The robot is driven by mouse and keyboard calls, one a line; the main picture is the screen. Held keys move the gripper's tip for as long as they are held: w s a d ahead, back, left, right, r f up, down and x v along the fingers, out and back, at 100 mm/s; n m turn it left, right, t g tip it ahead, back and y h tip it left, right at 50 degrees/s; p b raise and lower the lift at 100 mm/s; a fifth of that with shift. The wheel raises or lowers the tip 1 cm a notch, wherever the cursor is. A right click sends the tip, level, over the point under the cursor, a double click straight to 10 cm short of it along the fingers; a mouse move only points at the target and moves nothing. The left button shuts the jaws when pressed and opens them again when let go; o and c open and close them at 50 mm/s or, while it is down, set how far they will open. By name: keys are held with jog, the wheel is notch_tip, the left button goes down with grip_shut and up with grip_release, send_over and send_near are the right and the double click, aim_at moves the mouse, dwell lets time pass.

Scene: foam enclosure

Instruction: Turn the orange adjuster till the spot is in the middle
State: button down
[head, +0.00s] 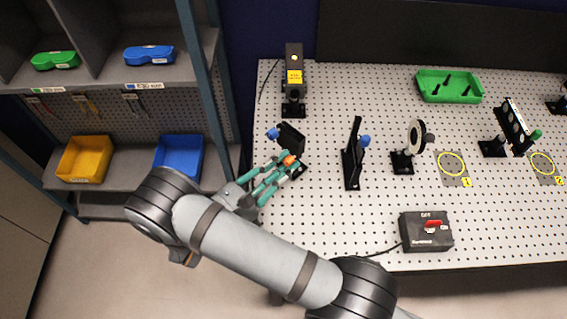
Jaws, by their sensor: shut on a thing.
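The orange adjuster (290,160) is a small knob on a black optical mount (291,138) near the left side of the perforated board. The same mount carries a blue knob (272,133) on its upper left. My gripper (289,166) reaches in from the lower left, with its green fingers closed around the orange adjuster. The fingers partly cover the knob and the foot of the mount. I cannot make out the spot in this view.
The perforated board (330,235) holds a black upright device (293,75), a mount with a blue knob (353,155), a round white-rimmed optic (415,137), a green tray (449,87) and a black box with a red switch (426,231). A shelf post (205,90) stands left.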

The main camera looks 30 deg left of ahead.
jog(key=shift+f, duration=0.2)
jog(key=c, duration=1.6)
grip_release()
jog(key=shift+c, duration=0.2)
jog(key=shift+o, duration=0.4)
jog(key=shift+r, duration=0.1)
jog(key=shift+s, duration=0.1)
jog(key=v, duration=1.2)
